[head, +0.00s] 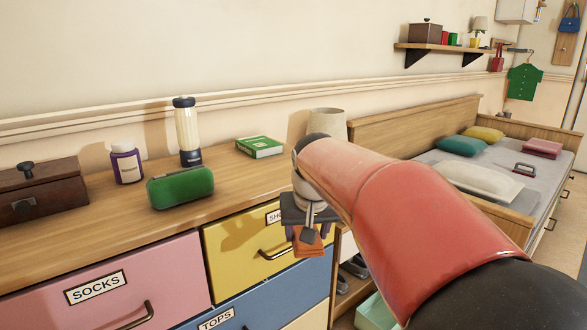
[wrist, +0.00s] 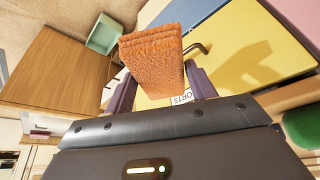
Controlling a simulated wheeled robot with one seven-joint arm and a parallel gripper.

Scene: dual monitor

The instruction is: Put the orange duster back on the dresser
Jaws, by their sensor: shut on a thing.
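An orange duster (head: 308,249) hangs from my gripper (head: 307,233) in the head view, in front of the dresser's drawers and below its top edge. The duster (wrist: 155,62) fills the middle of the wrist view as a fuzzy orange block between the two purple fingers (wrist: 160,88). The gripper is shut on it. The dresser (head: 100,224) has a wooden top, with pink, yellow and blue drawers below. My red arm hides the dresser's right end.
On the dresser top stand a brown box (head: 40,189), a purple jar (head: 126,163), a tall cream bottle (head: 187,132), a green case (head: 181,187) and a green book (head: 259,147). Bare wood shows along the front edge. A bed (head: 455,160) stands at right.

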